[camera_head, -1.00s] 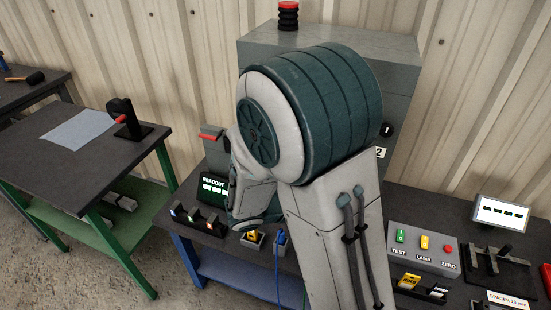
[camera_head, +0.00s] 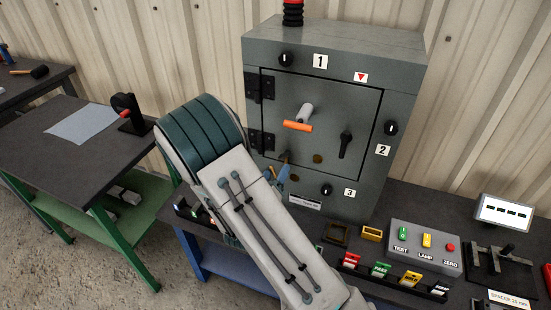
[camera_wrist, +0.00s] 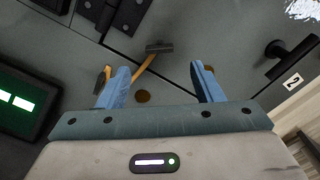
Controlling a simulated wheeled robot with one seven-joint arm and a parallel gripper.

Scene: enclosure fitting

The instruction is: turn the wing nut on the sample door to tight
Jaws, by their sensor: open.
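The grey cabinet's door (camera_head: 330,100) is shut. A T-shaped piece with an orange bar (camera_head: 298,125) on a pale grey post stands out from it, and a dark handle (camera_head: 345,145) sits to the right. I cannot tell for sure which fitting is the wing nut. The wrist view shows a dark crossbar on an orange-yellow stem (camera_wrist: 144,65), beyond my gripper (camera_wrist: 160,75) and between its two blue fingers in the picture. My gripper is open with nothing between its fingers. In the head view its tip (camera_head: 282,175) is partly hidden, low before the cabinet front.
Black knobs marked 1 (camera_head: 285,58), 2 (camera_head: 391,127) and 3 (camera_head: 326,190) surround the door. Hinges (camera_head: 262,140) are on its left. A button box (camera_head: 425,248) and coloured parts stand on the bench at right. A green readout (camera_wrist: 28,100) is close at left in the wrist view.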

